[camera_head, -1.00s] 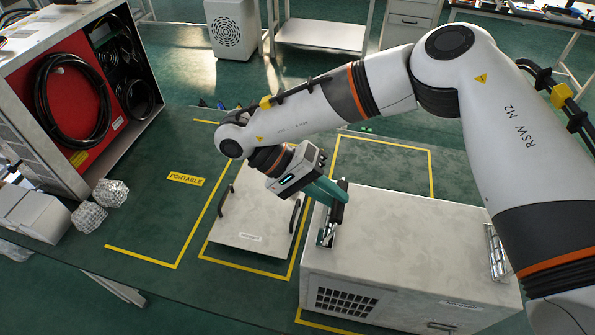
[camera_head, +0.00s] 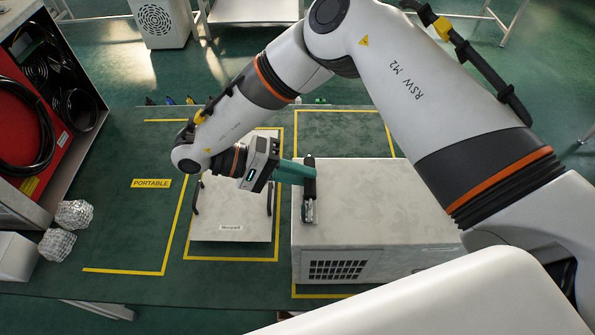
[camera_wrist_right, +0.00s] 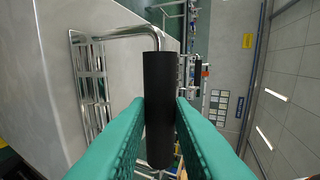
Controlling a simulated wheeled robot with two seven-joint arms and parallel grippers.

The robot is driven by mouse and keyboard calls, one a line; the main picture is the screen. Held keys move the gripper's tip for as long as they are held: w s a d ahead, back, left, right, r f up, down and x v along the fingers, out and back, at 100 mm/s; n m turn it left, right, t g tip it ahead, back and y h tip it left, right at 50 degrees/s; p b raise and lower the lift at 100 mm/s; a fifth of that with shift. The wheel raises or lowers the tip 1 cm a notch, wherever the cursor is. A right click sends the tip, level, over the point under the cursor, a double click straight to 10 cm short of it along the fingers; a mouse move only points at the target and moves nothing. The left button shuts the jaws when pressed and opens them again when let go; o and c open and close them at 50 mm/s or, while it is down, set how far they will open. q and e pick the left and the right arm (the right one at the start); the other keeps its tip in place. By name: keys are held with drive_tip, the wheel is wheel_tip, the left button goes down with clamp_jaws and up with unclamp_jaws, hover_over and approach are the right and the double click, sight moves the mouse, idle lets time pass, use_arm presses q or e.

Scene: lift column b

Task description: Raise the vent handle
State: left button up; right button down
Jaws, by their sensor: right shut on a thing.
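The vent handle (camera_head: 309,180) is a black grip on a metal bracket at the left end of the top of a white box (camera_head: 365,205). My right gripper (camera_head: 300,173) has green fingers and reaches the grip from the left. In the right wrist view the two fingers (camera_wrist_right: 161,110) are closed on either side of the black grip (camera_wrist_right: 159,75). The grip's bent metal rod (camera_wrist_right: 125,34) and slotted metal plate (camera_wrist_right: 92,90) also show there. The handle stands out from the box top. My left gripper is not in view.
A flat grey panel (camera_head: 232,212) with two dark handles lies left of the box. A cabinet with a red panel (camera_head: 28,125) and black hoses stands at the far left, near two crumpled silvery blocks (camera_head: 73,214). Green table (camera_head: 125,230) is bare between them.

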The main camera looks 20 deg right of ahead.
drive_tip(key=c, duration=1.3)
unclamp_jaws()
drive_tip(key=shift+b+v, duration=1.25)
drive_tip(key=shift+v, duration=2.6)
drive_tip(key=shift+f, duration=0.1)
